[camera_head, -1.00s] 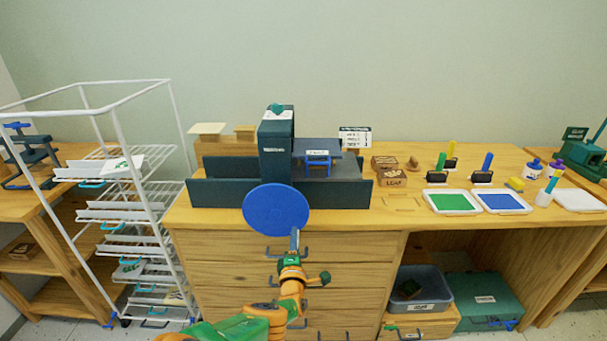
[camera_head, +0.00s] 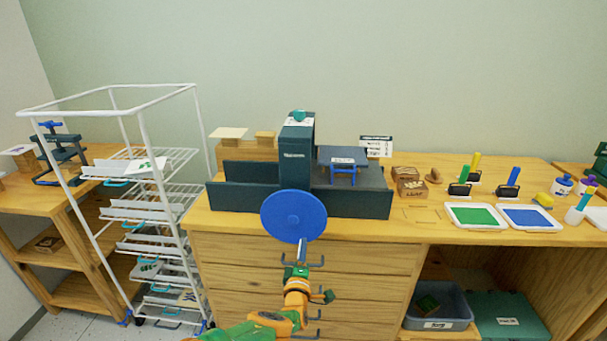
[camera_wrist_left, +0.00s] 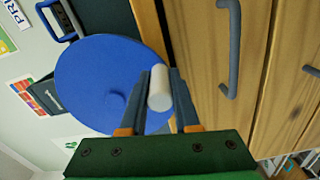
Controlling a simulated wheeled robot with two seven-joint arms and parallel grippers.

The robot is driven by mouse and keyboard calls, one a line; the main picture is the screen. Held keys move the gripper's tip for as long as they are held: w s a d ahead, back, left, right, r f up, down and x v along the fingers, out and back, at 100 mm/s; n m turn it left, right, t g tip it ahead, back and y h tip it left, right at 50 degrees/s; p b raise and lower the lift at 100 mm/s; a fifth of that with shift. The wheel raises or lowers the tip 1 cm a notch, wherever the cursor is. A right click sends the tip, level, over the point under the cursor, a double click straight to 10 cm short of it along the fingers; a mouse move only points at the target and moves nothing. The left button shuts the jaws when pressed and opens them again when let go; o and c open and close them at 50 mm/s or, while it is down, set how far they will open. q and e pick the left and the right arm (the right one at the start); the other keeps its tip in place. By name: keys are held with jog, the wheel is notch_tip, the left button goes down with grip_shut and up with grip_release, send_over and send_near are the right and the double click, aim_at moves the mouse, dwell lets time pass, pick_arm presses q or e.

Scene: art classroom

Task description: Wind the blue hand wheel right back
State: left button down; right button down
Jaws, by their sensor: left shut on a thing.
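The blue hand wheel (camera_head: 293,216) is a flat disc on the front of a dark press (camera_head: 298,155) on the wooden bench. It also shows large in the left wrist view (camera_wrist_left: 95,75). A pale cylindrical handle (camera_wrist_left: 160,92) stands out from the wheel near its rim. My left gripper (camera_head: 302,246) is at the wheel's lower edge, slightly right of its centre. In the left wrist view its two fingers (camera_wrist_left: 160,100) are shut around the handle. My right gripper is not in view.
Drawer handles (camera_wrist_left: 230,50) stick out from the drawer front below the wheel, close to my left gripper. A white wire rack (camera_head: 150,210) stands left of the bench. Green (camera_head: 474,215) and blue (camera_head: 531,217) ink trays lie on the bench at right.

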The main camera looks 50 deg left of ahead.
pick_arm(q)
jog(key=c, duration=0.7)
grip_release()
jog(key=shift+a, duration=0.15)
jog(key=shift+o, duration=0.2)
jog(key=p+v, duration=0.4)
jog(key=v, duration=0.3)
jog(key=shift+p, duration=0.4)
jog(key=shift+s+f, duration=0.1)
